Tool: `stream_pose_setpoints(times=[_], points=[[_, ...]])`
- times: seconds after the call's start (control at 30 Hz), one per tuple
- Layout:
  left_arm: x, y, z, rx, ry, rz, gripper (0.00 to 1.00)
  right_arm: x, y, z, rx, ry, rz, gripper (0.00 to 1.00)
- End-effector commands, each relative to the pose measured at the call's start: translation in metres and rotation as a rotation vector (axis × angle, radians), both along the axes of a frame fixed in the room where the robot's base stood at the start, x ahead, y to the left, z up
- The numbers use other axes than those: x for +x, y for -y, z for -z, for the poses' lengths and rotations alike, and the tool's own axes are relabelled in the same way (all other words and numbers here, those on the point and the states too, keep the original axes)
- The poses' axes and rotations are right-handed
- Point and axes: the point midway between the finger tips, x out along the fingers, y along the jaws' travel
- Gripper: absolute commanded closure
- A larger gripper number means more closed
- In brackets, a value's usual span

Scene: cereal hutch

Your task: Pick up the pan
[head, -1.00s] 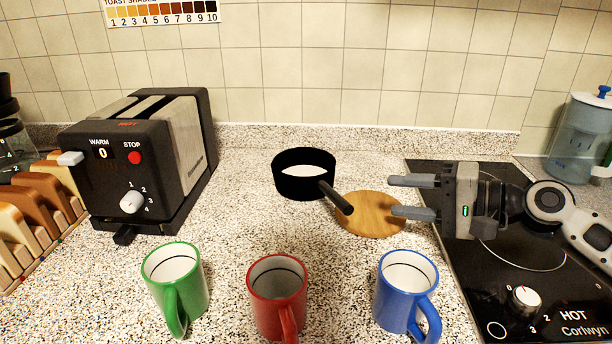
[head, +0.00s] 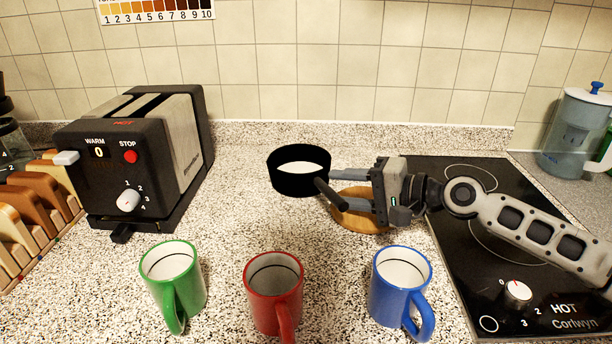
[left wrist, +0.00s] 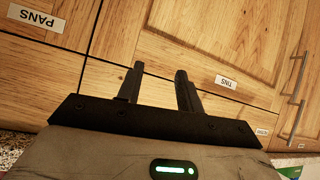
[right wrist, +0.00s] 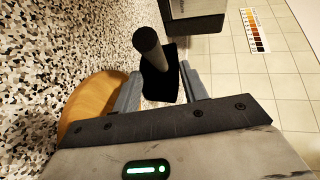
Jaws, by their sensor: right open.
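The black pan (head: 297,182) stands upright on the speckled counter, its handle (head: 331,194) pointing toward the front right, over the edge of the round wooden board. My right gripper (head: 336,188) is open at the pan's right side, its fingers pointing left and reaching around the handle's area without closing. In the right wrist view, the dark pan (right wrist: 160,86) and its handle end (right wrist: 148,42) show between and beyond the spread fingers. I cannot tell whether a finger touches. My left gripper (left wrist: 158,82) is open and empty, in front of wooden cabinet fronts.
The round wooden board (head: 364,222) lies beneath my right gripper. Green (head: 172,280), red (head: 273,295) and blue (head: 400,290) mugs stand in front. A black toaster (head: 150,160) stands left, a black hob (head: 475,230) right. The counter between toaster and pan is clear.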

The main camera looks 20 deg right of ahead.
Motion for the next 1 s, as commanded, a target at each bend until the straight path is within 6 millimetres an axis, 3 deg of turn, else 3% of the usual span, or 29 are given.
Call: stream_pose_setpoints(times=[0.23, 0.53, 0.57, 0.7, 1.0], points=[[-0.002, -0.002, -0.004, 0.022, -0.011, 0.003, 0.64, 0.023, -0.017, 0.004, 0.003, 0.001, 0.001, 0.57], [-0.003, -0.003, 0.0, 0.028, -0.018, 0.007, 0.64, 0.026, -0.02, 0.008, 0.001, -0.001, 0.0, 0.57], [-0.003, -0.003, 0.0, 0.029, -0.018, 0.008, 0.64, 0.026, -0.02, 0.008, 0.001, -0.001, 0.0, 0.62], [-0.003, -0.003, 0.0, 0.029, -0.017, 0.009, 0.64, 0.025, -0.02, 0.008, 0.001, -0.001, 0.0, 1.0], [-0.001, -0.002, -0.003, 0.027, -0.01, 0.009, 0.64, 0.026, -0.019, 0.004, 0.002, 0.008, 0.002, 1.0]])
